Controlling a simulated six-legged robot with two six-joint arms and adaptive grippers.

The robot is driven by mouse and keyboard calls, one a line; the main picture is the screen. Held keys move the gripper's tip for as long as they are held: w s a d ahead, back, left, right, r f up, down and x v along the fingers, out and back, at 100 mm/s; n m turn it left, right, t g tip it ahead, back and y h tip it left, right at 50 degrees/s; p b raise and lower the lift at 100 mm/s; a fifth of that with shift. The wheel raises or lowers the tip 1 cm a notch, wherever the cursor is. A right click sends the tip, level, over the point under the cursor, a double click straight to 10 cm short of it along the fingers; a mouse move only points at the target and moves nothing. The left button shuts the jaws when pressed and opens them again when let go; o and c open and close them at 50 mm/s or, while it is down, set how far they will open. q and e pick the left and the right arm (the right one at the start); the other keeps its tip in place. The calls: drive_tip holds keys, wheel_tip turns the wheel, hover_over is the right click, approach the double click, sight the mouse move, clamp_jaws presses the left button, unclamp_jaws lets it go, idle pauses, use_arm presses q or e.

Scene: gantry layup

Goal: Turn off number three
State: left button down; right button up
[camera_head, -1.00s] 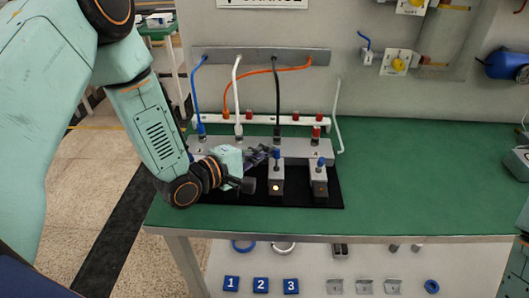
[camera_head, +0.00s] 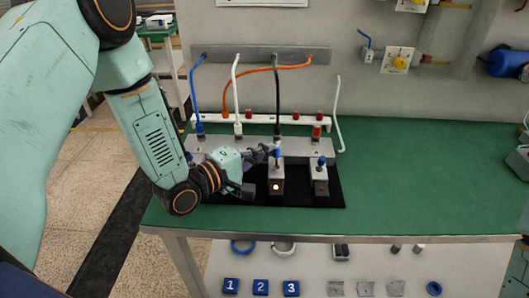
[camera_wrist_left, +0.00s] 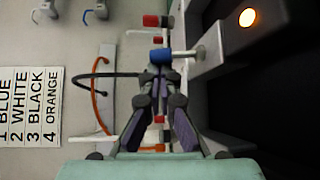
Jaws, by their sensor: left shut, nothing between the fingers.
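A grey switch block (camera_head: 277,186) carries a blue-tipped lever (camera_head: 277,156) and a glowing lamp (camera_head: 275,187). It stands in line with the black cable (camera_head: 277,100) behind it. A second block (camera_head: 320,186) to its right has a blue-tipped lever and a dim lamp. My left gripper (camera_head: 268,153) is shut and empty, just left of the lit block's lever. In the wrist view the closed fingertips (camera_wrist_left: 157,72) are close to a blue lever tip (camera_wrist_left: 160,56); I cannot tell whether they touch. My arm hides the blocks further left.
A label sign (camera_wrist_left: 28,107) reads 1 blue, 2 white, 3 black, 4 orange. Blue, white and orange cables hang from a grey rail (camera_head: 260,55). The blocks stand on a black mat (camera_head: 300,200). The green bench (camera_head: 430,190) is clear to the right.

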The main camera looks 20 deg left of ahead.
use_arm(q)
drive_tip(key=shift+s, duration=0.1)
drive_tip(key=shift+s+m+t+h+b, duration=0.15)
drive_tip(key=shift+m+t+h+b, duration=0.15)
drive_tip(key=shift+m+t+b, duration=0.15)
drive_tip(key=shift+s+d+r, duration=0.1)
drive_tip(key=shift+s+d, duration=0.15)
drive_tip(key=shift+s, duration=0.3)
drive_tip(key=shift+s+a, duration=0.35)
drive_tip(key=shift+a, duration=0.05)
drive_tip(key=shift+v, duration=4.7)
drive_tip(key=shift+s+a+r, duration=0.1)
drive_tip(key=shift+s+a, duration=0.15)
drive_tip(key=shift+s, duration=0.45)
